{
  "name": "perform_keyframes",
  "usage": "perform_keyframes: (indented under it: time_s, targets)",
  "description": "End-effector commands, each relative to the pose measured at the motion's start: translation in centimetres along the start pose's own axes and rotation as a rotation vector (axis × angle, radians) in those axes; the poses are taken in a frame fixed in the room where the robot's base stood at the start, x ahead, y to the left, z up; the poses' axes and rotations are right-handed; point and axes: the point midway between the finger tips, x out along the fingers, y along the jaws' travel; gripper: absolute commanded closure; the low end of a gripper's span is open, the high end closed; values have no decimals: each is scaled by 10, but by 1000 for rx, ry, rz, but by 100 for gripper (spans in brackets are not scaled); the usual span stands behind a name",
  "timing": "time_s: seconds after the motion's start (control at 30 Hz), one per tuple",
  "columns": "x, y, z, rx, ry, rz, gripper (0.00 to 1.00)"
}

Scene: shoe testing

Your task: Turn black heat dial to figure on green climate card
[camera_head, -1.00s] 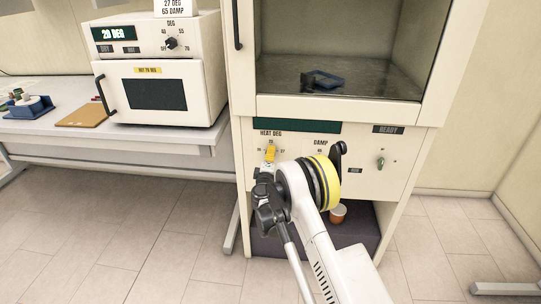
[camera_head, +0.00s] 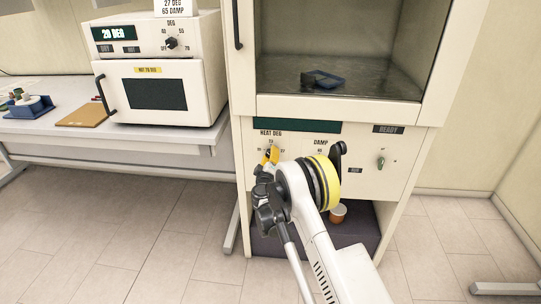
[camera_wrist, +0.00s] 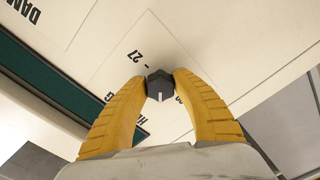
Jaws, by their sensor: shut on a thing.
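The black heat dial (camera_wrist: 159,86) sits between my two yellow fingertips in the wrist view. A white pointer mark shows on it, aimed toward the bottom of that picture. The printed 27 (camera_wrist: 130,57) is up and left of the dial. My gripper (camera_head: 272,155) is shut on the dial at the cabinet's front panel, under the HEAT DEG label (camera_head: 271,133). In the head view my fingers mostly hide the dial. A card (camera_head: 175,7) reading 27 DEG 65 DAMP stands on the oven, cut by the top edge; it looks white here.
The DAMP dial (camera_head: 338,148) is partly behind my arm, right of the heat dial. A green knob (camera_head: 380,162) is farther right, below the READY label (camera_head: 388,129). A white oven (camera_head: 155,92) stands on the table at left. An orange-brown cup (camera_head: 338,213) is below the panel.

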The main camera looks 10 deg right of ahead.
Motion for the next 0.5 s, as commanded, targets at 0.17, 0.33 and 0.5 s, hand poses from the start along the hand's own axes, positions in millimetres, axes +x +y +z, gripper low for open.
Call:
perform_keyframes:
  time_s: [0.17,0.33,0.5]
  targets:
    - [0,0,0,0,0,0,98]
    - [0,0,0,-1,0,0,44]
    - [0,0,0,-1,0,0,44]
